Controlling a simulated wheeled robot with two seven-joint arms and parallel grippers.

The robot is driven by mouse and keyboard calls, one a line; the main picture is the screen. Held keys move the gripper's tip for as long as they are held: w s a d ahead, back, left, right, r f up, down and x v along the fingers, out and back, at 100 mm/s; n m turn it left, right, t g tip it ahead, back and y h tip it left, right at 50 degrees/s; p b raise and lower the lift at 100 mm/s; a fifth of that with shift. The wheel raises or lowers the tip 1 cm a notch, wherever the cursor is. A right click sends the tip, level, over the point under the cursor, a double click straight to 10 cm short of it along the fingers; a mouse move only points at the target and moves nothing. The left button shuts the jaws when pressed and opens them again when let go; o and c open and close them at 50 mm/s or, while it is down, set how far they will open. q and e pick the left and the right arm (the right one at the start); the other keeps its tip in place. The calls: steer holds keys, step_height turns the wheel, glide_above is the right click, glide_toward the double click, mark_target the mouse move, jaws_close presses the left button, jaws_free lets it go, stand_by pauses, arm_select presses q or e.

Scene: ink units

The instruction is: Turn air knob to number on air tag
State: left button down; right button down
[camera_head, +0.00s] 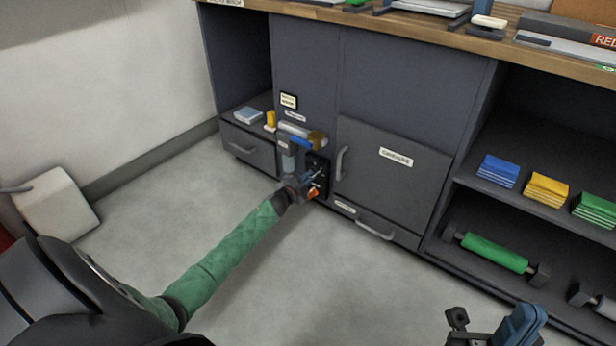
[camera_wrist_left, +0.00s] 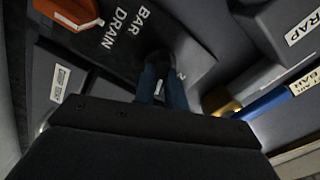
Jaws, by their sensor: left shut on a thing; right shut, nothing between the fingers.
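My left gripper (camera_head: 306,180) reaches the small black panel (camera_head: 321,164) low on the grey cabinet. In the left wrist view its blue fingers (camera_wrist_left: 161,84) are shut on a dark round knob (camera_wrist_left: 157,62), taken to be the air knob. The fingers and shadow hide most of it, so its setting cannot be read. White words "BAR" and "DRAIN" are printed beside it. A blue-edged tag (camera_wrist_left: 303,86) at the right shows "AIR BAR"; no number is legible. My right gripper (camera_head: 495,330) is shut and empty at the bottom right of the head view.
A cabinet door labelled "CARTRIDGE" (camera_head: 390,175) with a handle is just right of the panel. Shelves with coloured stacks (camera_head: 546,189) and a green roller (camera_head: 493,253) stand further right. The floor in front is clear.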

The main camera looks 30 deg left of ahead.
arm_select(q)
steer(key=shift+d+f+m, duration=0.1)
steer(key=shift+f+m, duration=0.05)
steer(key=shift+m, duration=2.15)
steer(key=c, duration=1.4)
jaws_free()
steer(key=shift+c, duration=0.2)
steer(key=shift+s, duration=0.1)
